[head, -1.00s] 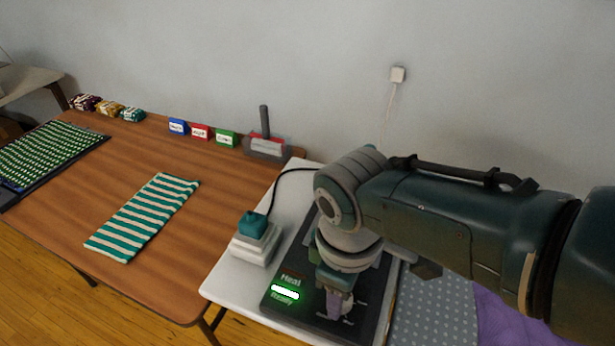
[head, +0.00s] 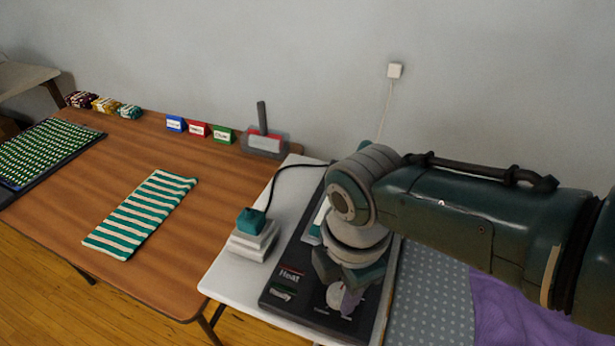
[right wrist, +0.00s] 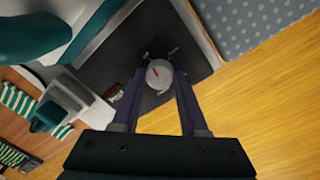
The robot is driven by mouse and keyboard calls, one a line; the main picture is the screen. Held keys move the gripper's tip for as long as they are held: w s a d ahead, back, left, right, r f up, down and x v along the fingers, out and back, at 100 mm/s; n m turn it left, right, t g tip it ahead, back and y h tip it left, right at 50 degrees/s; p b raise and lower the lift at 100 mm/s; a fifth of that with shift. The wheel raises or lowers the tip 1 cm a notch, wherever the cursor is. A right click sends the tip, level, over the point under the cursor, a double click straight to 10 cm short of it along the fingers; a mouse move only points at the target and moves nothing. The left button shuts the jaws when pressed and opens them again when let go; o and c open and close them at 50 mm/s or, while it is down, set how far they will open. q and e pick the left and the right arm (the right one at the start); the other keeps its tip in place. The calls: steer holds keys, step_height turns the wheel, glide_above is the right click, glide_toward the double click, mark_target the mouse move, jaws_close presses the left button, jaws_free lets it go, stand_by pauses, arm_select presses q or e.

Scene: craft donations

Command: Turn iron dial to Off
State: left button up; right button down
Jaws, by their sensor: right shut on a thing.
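A round light-grey dial (head: 336,295) with a red pointer mark sits on a black panel (head: 299,262) labelled Heat and Ready. My right gripper (head: 345,297) reaches down over the dial, partly hiding it. In the right wrist view the dial (right wrist: 159,74) lies between the two purple fingers, which are shut on it. Small labels surround the dial, but I cannot read them clearly, so its setting is unclear. The Ready indicator (head: 282,292) is dark. My left gripper is not in view.
A teal-and-white block (head: 250,236) with a black cord stands left of the panel on a white surface (head: 225,275). The wooden table (head: 200,225) holds a striped teal cloth (head: 140,215) and small coloured label blocks. Grey dotted fabric (head: 430,300) lies to the right.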

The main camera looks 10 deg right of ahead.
steer(key=shift+n, duration=1)
steer(key=shift+c, duration=2.2)
jaws_free()
step_height(320, 180, up, 10)
steer(key=p, duration=0.4)
steer(key=shift+s+d+p, duration=0.15)
steer(key=shift+s+p, duration=0.15)
steer(key=shift+p, duration=0.1)
steer(key=shift+f, duration=0.1)
